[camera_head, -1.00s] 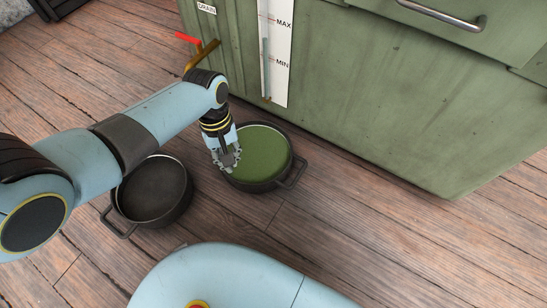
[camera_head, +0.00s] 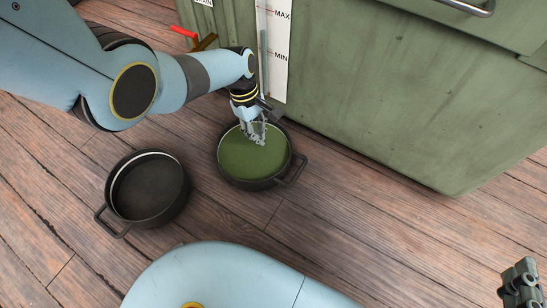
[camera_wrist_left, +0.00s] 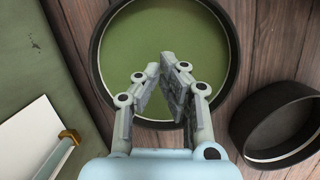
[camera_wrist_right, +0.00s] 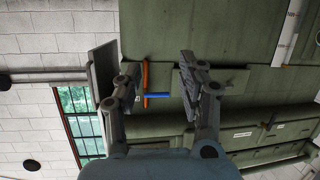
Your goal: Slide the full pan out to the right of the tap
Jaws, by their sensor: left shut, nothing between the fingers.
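The full pan (camera_head: 248,184) is dark, with green liquid in it. It stands upright on the floor in front of the green cabinet, to the right of and below the brass tap (camera_head: 205,42) with its red lever. The tap's outlet is hidden behind my left arm. My left gripper (camera_head: 257,138) is shut and empty, with its fingertips over the liquid near the pan's far side. The left wrist view shows them over the pan (camera_wrist_left: 236,62); I cannot tell whether they touch it. My right gripper (camera_wrist_right: 143,65) is open and empty, away from the pan.
A dark empty pan (camera_head: 152,211) stands on the floor left of the full pan, with a gap between. The green cabinet (camera_head: 400,110) with a MIN/MAX gauge (camera_head: 273,60) closes off the back. Wooden floor is clear to the right.

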